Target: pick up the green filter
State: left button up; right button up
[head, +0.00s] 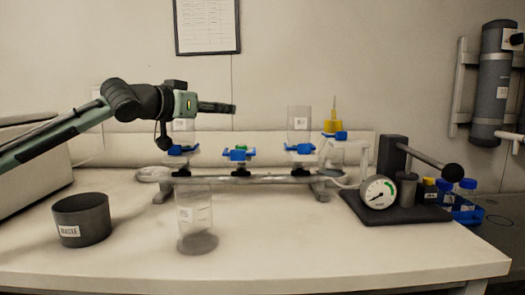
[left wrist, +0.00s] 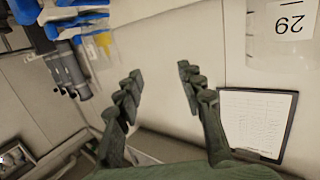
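A small green piece, which looks like the green filter (head: 240,147), shows at the middle blue clamp (head: 238,155) of the rail; it is too small to see its shape. I cannot make it out in the left wrist view. My left gripper (head: 233,108) is above and slightly left of it in the head view, pointing right, well clear of the rail. In the left wrist view the gripper's two fingers (left wrist: 158,78) are spread apart with nothing between them. My right gripper is in neither view.
A grey rail (head: 245,180) carries blue clamps, with clear cups at left and right (head: 299,124). A clear cylinder (head: 195,210) stands in front. A dark waste bin (head: 82,220) is at left, a gauge (head: 378,192) at right. The front bench (head: 300,250) is free.

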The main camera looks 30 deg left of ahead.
pick_arm(q)
jog(key=f, duration=0.1)
jog(key=b, duration=0.3)
send_near(238, 146)
jog(key=w, duration=0.3)
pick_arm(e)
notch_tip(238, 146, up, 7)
pick_arm(q)
jog(key=shift+w+d+r+p, duration=0.15)
jog(key=shift+w+d+p, duration=0.05)
jog(key=shift+w+p, duration=0.2)
jog(key=w, duration=0.3)
jog(key=w+p, duration=0.1)
jog(key=shift+w+d+f, duration=0.1)
jog(key=shift+w+f, duration=0.2)
jog(key=shift+w, duration=0.1)
jog(key=shift+w+f, duration=0.15)
jog(key=shift+w, duration=0.3)
jog(key=c, duration=0.5)
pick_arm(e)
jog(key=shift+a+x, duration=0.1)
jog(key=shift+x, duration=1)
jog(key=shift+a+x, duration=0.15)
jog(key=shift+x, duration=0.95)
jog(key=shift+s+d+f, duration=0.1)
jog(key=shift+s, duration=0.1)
